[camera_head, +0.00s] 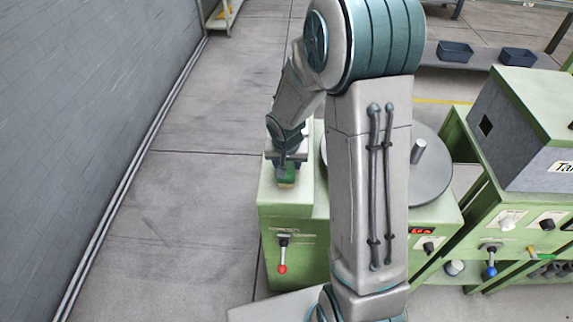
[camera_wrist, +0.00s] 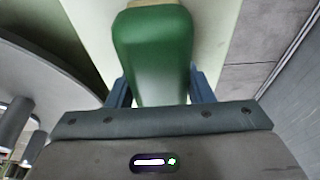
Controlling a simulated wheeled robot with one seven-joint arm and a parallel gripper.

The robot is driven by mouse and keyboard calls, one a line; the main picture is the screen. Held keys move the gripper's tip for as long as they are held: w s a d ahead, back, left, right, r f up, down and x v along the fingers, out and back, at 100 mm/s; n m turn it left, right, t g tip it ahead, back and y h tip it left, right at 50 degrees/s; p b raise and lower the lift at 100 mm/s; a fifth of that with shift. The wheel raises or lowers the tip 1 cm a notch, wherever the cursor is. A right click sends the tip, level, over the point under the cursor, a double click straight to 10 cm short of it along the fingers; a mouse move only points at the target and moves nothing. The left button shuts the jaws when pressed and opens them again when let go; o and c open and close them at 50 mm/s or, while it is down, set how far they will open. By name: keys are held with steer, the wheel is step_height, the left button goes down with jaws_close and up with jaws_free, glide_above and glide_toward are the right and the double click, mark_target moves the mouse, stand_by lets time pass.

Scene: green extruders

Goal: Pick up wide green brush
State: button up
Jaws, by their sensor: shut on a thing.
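The wide green brush (camera_wrist: 153,55) fills the middle of the wrist view, with a rounded dark green back and a pale tan edge at its far end. My gripper (camera_wrist: 158,88) has its two blue fingers on either side of the brush and is shut on it. In the head view the brush (camera_head: 286,174) shows small and green under my gripper (camera_head: 287,160), at the top left part of the green machine. From these views I cannot tell whether the brush still touches the machine top.
The green machine (camera_head: 290,225) carries a grey round disc (camera_head: 432,170) with an upright post, right of my arm. A red-knobbed lever (camera_head: 282,255) is on its front. Another green machine (camera_head: 530,150) stands at right. Floor is open at left, beside the grey wall (camera_head: 80,110).

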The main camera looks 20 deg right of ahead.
steer(key=shift+w+r, duration=0.1)
steer(key=shift+r, duration=0.4)
steer(key=r, duration=0.2)
steer(key=d+r, duration=0.1)
steer(key=shift+w+r, duration=0.1)
steer(key=shift+r, duration=0.3)
steer(key=w+d+r, duration=0.3)
steer(key=d+r, duration=0.3)
steer(key=d, duration=0.4)
steer(key=shift+w+r, duration=0.15)
steer(key=shift+w, duration=0.25)
